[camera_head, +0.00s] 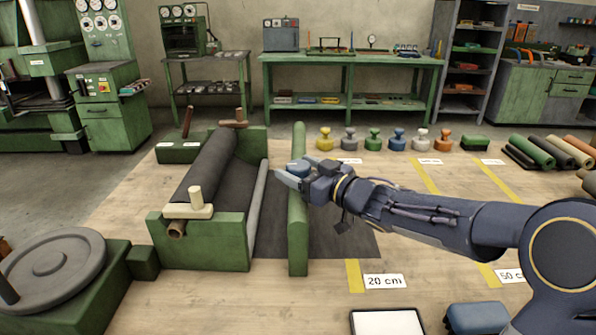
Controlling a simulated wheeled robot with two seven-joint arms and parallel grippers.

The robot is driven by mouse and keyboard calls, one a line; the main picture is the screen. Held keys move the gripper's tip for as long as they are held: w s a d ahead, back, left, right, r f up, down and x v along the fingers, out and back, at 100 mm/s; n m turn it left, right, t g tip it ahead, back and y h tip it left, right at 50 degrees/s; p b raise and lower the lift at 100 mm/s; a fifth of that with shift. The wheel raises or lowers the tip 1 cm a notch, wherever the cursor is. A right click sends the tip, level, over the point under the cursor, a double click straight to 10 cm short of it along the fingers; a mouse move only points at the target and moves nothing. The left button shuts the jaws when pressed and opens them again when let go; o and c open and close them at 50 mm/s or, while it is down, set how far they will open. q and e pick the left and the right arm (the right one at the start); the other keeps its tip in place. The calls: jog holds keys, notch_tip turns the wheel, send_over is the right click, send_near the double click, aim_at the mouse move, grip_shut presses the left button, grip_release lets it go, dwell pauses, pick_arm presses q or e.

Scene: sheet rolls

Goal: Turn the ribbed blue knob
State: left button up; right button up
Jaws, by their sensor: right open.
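My right gripper (288,176) reaches in from the right and is open. My left gripper is not in view.
A dark sheet roll (207,167) lies in the green stand (200,242) to the left. Several coloured handled pieces, one of them blue (397,139), stand in a row behind. A white-topped tray (387,323) and a blue block (477,318) are at the front.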

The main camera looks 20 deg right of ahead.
jog(key=shift+w+a, duration=0.15)
jog(key=shift+c, duration=0.4)
jog(key=c, duration=0.9)
jog(key=shift+r+p, duration=0.15)
jog(key=shift+p, duration=0.45)
jog(key=n+g+y+p, duration=0.7)
jog(key=g+p, duration=0.1)
jog(key=p, duration=0.4)
jog(key=n+g+y+p, duration=0.1)
jog(key=n+g+p, duration=0.1)
jog(key=g, duration=0.2)
jog(key=shift+n, duration=0.4)
jog(key=n+g, duration=0.1)
jog(key=g, duration=0.1)
jog(key=n+g, duration=0.2)
jog(key=g, duration=0.1)
jog(key=shift+f+p, duration=0.2)
jog(key=shift+p, duration=0.2)
jog(key=shift+n+g, duration=0.6)
jog(key=shift+g, duration=0.7)
